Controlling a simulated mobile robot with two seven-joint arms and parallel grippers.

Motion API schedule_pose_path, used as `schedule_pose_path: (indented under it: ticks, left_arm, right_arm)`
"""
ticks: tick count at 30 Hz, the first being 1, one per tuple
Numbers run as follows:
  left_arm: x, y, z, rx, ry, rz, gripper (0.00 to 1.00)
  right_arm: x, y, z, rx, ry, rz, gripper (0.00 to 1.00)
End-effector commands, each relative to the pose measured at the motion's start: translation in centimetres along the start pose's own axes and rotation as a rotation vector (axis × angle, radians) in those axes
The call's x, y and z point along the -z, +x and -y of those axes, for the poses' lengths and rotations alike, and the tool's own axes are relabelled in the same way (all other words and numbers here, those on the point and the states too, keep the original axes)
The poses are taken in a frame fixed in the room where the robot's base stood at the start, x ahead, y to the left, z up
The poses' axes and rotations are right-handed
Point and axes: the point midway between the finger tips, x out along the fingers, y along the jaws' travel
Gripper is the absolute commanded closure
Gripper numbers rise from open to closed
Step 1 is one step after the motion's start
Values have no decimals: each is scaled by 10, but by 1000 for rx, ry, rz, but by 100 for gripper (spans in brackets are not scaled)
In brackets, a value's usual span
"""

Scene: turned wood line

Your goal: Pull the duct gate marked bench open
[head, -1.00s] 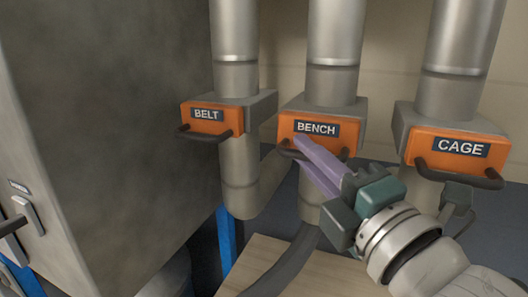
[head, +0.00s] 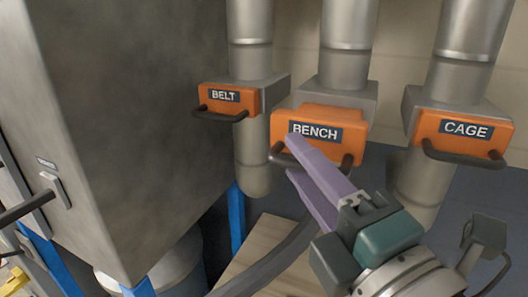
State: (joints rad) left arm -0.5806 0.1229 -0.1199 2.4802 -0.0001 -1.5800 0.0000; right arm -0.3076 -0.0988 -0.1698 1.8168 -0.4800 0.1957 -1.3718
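The duct gate marked BENCH (head: 318,148) is the middle of three orange gates. Its orange front stands out from its grey housing (head: 345,97), with an orange top surface showing between them. A dark bar handle (head: 347,171) runs along its lower front. My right gripper (head: 291,157) reaches in from the lower right, its two purple fingers above and below the handle, shut on it. The fingers hide the middle of the bar, so the contact itself is not visible. My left gripper is not in view.
The BELT gate (head: 226,98) is to the left and the CAGE gate (head: 463,137) to the right, each with a dark handle. A large grey cabinet (head: 120,130) fills the left side. A wooden surface (head: 262,240) lies below.

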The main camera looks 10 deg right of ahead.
Motion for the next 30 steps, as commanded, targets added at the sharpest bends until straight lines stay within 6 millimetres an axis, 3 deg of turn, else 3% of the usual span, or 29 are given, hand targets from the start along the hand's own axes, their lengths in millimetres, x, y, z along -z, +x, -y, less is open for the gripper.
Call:
schedule_pose_path:
  ticks: [11,24,30]
  left_arm:
    - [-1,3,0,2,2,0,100]
    - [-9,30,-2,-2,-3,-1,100]
    - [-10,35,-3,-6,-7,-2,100]
  right_arm:
    - [-1,-5,3,5,-1,2,55]
    - [0,-80,4,6,0,2,55]
    - [0,-97,2,3,-1,2,55]
